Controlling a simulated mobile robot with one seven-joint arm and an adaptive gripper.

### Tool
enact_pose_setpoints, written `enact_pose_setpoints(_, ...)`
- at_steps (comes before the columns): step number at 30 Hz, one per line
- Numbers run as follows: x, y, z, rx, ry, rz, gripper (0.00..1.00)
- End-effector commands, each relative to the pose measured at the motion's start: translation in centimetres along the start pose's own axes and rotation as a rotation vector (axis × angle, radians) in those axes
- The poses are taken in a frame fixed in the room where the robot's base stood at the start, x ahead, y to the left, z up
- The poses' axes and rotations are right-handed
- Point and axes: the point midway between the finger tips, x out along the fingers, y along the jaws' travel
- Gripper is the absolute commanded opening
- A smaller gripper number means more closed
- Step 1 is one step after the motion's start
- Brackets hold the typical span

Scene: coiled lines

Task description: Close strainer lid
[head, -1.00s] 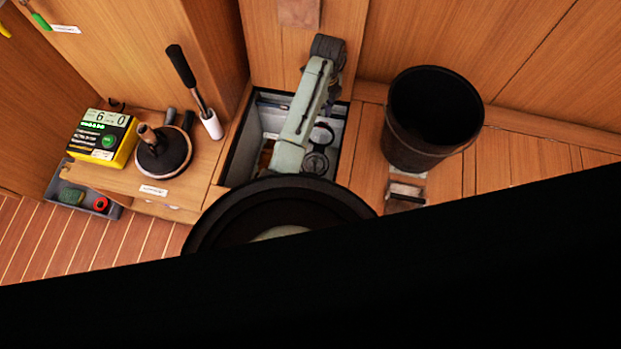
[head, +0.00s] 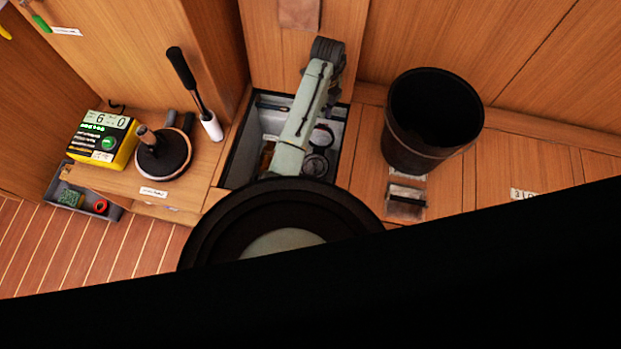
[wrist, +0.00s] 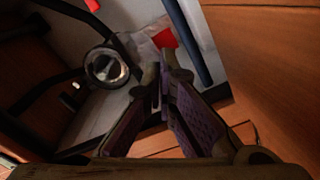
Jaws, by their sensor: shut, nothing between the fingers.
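The strainer appears as a round, dark-rimmed fitting with a pale centre (head: 315,165) inside the open floor compartment. A thin dark ring (head: 322,135) stands just behind it and may be its raised lid; I cannot be sure. In the wrist view a round fitting with a dark rim and shiny centre (wrist: 107,67), probably the strainer, lies left of my gripper. My gripper (wrist: 160,75) is shut and empty, its purple-padded fingers together inside the compartment, apart from that fitting in the picture. In the head view my arm hides the gripper.
The compartment (head: 237,150) has dark edges and pale walls, with dark hoses (wrist: 45,90) around the fitting. A black bucket (head: 432,120) stands to the right. A yellow box (head: 103,138) and a black round tool (head: 163,160) sit on the left ledge.

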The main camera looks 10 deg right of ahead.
Motion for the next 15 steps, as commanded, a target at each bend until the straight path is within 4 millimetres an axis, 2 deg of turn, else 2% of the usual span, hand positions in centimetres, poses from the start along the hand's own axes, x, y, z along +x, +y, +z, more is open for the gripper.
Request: enact_pose_setpoints(15,0.53,0.01,-0.01,0.0,0.0,0.0,0.0)
